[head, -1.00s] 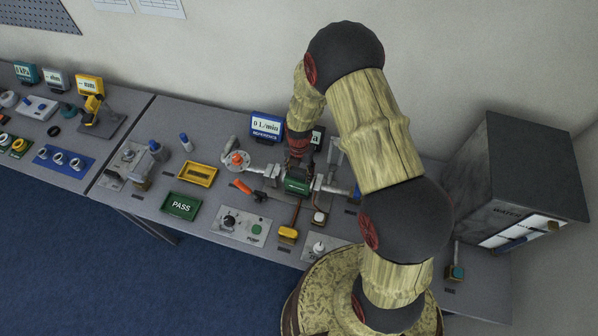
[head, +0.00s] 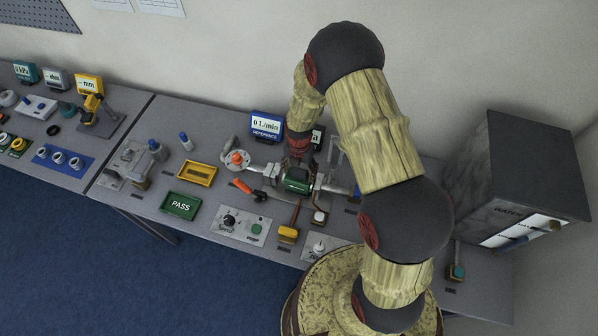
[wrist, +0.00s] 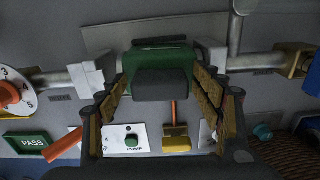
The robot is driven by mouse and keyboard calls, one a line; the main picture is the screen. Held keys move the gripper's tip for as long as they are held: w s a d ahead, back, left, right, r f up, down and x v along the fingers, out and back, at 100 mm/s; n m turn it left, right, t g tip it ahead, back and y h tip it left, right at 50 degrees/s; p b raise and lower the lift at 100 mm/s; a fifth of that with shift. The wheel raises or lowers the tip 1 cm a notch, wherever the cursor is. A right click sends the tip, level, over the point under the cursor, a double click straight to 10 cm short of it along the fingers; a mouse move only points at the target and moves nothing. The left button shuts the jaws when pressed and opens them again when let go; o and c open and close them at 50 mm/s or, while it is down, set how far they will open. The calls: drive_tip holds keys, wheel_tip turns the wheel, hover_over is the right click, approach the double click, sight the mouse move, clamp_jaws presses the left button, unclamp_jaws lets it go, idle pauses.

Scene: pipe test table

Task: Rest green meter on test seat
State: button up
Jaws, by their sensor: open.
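The green meter (head: 298,180) sits between two pipe ends in the middle of the test table, in the line of the pipe. It also shows in the wrist view (wrist: 160,60), level between the white left pipe end (wrist: 86,80) and the right pipe end (wrist: 212,58). My gripper (wrist: 160,100) is open, with one finger to each side of the meter's lower part. A dark block covers part of the meter in the wrist view. Whether a seat lies under the meter is hidden. In the head view my arm's end hangs just behind the meter.
A blue reference display (head: 266,126) stands behind the pipe. An orange-handled lever (head: 242,187), a yellow tray (head: 197,173), a green PASS tray (head: 181,205) and a pump panel (head: 242,225) lie left and in front. A large grey cabinet (head: 520,180) stands at the right.

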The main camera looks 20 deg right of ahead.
drive_tip(key=shift+s+f, duration=0.1)
wheel_tip(320, 180, up, 12)
drive_tip(key=shift+r, duration=0.1)
idle(0.6)
idle(0.3)
